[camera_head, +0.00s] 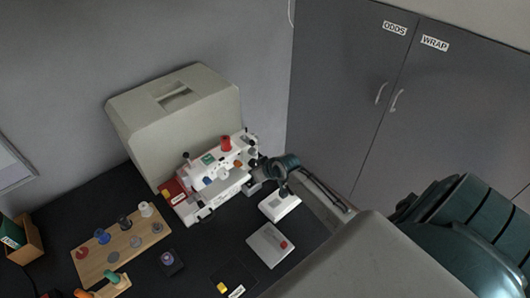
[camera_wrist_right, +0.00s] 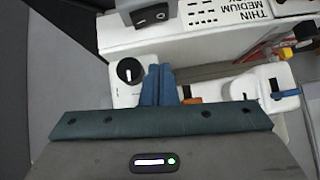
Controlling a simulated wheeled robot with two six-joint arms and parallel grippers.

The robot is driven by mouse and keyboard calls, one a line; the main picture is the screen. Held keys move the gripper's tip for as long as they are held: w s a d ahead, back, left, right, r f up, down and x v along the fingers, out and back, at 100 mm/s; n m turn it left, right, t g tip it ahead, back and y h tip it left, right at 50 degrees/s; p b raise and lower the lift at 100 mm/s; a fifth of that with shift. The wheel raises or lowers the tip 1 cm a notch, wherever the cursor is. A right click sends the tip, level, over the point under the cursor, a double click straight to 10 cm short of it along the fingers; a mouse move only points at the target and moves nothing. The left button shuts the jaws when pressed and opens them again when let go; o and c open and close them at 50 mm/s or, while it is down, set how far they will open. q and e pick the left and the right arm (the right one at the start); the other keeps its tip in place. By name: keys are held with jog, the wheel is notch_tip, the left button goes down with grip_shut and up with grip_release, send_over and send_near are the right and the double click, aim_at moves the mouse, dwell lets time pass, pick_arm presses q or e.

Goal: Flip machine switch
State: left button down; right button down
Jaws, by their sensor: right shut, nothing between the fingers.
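The white sewing machine (camera_head: 212,180) stands on the dark table in front of a beige cover. A grey rocker switch with line and circle marks (camera_wrist_right: 150,16) sits at the top of the right wrist view, beside a printed panel on a white body (camera_wrist_right: 195,40). My right gripper (camera_head: 285,190) is at the machine's right end. In the right wrist view its blue fingers (camera_wrist_right: 158,70) are shut and empty, pointing towards the switch with a visible gap. A white part with a black dial (camera_wrist_right: 128,71) is beside the fingertips. My left gripper is out of view.
A wooden spool board (camera_head: 118,246) lies at the left. Grey cabinet doors (camera_head: 440,120) stand behind at the right.

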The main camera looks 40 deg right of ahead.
jog(key=a+b+v, duration=0.1)
jog(key=b+v, duration=0.1)
jog(key=v, duration=0.6)
jog(key=shift+s+a, duration=0.15)
jog(key=shift+s, duration=0.35)
